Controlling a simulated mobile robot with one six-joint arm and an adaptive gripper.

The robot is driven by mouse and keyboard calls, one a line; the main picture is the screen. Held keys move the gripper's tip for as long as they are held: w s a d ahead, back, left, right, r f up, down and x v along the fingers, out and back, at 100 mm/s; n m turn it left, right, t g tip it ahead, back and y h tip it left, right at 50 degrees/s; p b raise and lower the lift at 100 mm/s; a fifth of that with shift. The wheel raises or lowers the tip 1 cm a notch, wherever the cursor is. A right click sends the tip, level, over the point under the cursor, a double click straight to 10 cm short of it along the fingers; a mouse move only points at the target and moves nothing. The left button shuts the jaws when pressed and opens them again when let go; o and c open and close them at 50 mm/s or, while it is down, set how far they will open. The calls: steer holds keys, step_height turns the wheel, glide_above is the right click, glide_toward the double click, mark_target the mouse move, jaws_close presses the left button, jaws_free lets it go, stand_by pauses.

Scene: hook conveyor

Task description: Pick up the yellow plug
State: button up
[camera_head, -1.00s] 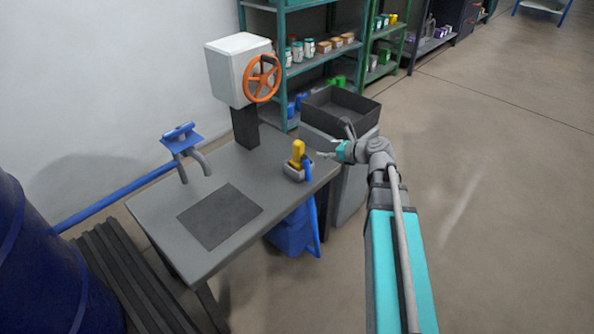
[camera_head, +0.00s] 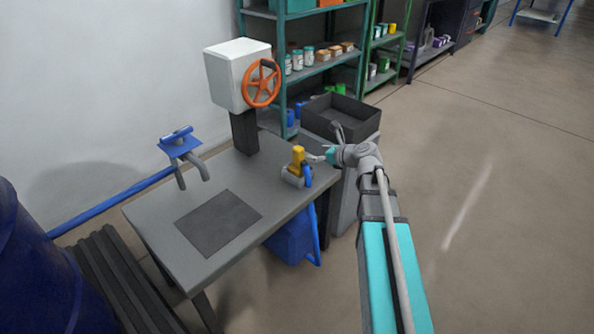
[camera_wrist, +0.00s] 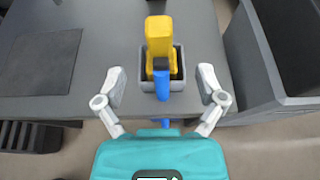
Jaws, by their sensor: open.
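The yellow plug (camera_head: 297,158) stands upright in a small grey holder (camera_head: 291,181) near the right end of the grey table. In the wrist view the yellow plug (camera_wrist: 159,38) is centred ahead, with a blue cable (camera_wrist: 162,84) coming from its near side and hanging over the table edge. My gripper (camera_head: 314,158) is just to the right of the plug in the head view. In the wrist view my gripper (camera_wrist: 160,82) is open, with one finger on each side of the holder. Nothing is between the fingers except the view of the holder and cable.
The grey table (camera_head: 165,225) carries a dark mat (camera_head: 218,222) and a white box with an orange wheel (camera_head: 262,83). A dark open bin (camera_head: 340,112) stands close behind my gripper. A blue fixture (camera_head: 181,146) is at the table's far left.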

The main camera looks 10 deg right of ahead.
mark_target(302, 152)
steer(key=shift+b+x, duration=0.5)
steer(key=shift+x, duration=1.55)
steer(key=shift+b+x, duration=1.1)
steer(key=shift+x, duration=1.55)
steer(key=shift+s+f, duration=0.1)
steer(key=shift+f, duration=0.05)
jaws_close()
